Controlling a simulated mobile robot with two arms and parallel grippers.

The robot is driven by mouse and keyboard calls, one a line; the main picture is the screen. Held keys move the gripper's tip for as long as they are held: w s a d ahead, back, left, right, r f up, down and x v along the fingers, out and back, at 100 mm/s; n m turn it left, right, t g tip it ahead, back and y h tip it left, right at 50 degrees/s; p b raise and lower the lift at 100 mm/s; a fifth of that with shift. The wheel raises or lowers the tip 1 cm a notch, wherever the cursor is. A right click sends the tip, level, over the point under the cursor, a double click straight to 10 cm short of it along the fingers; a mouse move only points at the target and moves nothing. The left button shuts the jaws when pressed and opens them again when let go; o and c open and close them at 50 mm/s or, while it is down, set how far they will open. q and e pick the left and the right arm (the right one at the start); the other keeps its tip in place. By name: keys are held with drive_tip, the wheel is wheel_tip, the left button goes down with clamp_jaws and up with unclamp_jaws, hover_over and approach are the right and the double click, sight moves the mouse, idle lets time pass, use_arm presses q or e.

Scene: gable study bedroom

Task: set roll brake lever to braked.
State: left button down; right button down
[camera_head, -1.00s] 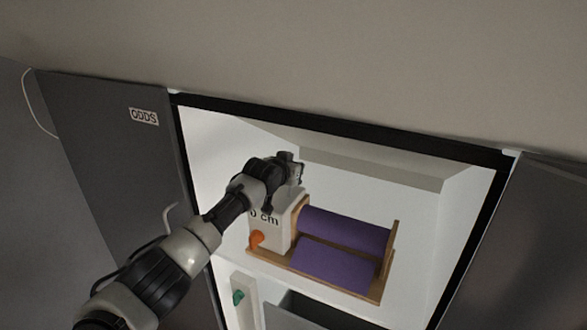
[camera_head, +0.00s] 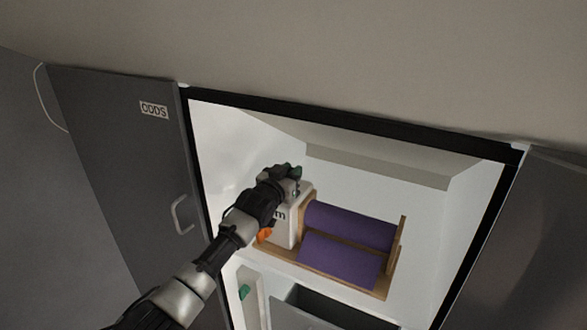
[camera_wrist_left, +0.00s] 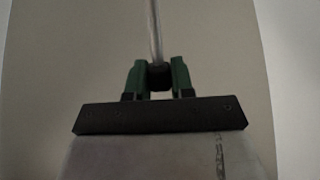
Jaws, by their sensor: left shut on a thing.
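The roll holder stands in the open cabinet, with a white end box (camera_head: 283,233) marked "cm" and purple rolls (camera_head: 340,262) on a wooden frame (camera_head: 395,265). My left gripper (camera_head: 296,174) is at the top of the white box, and my arm covers part of the box. In the left wrist view, its green fingers (camera_wrist_left: 158,78) are shut on a dark round knob (camera_wrist_left: 159,73) at the end of a thin metal rod (camera_wrist_left: 154,30), which looks like the brake lever. The lever's base and its setting cannot be made out. My right gripper is not in view.
An orange knob (camera_head: 265,235) is on the box front, close under my arm. A dark drawer (camera_head: 305,308) and a green fitting (camera_head: 244,292) are below. The dark cabinet door labelled ODDS (camera_head: 154,110) is at left, with a handle (camera_head: 181,214).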

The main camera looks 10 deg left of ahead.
use_arm(q)
drive_tip(key=shift+s+a+f, duration=0.15)
drive_tip(key=shift+s+f, duration=0.3)
drive_tip(key=shift+f, duration=0.05)
drive_tip(key=c, duration=1.2)
unclamp_jaws()
drive_tip(key=shift+c, duration=0.2)
drive_tip(key=shift+o, duration=1.4)
drive_tip(key=shift+s+r, duration=0.1)
drive_tip(key=shift+r, duration=0.1)
drive_tip(key=v, duration=1.1)
drive_tip(key=shift+b, duration=0.3)
drive_tip(key=shift+r, duration=0.1)
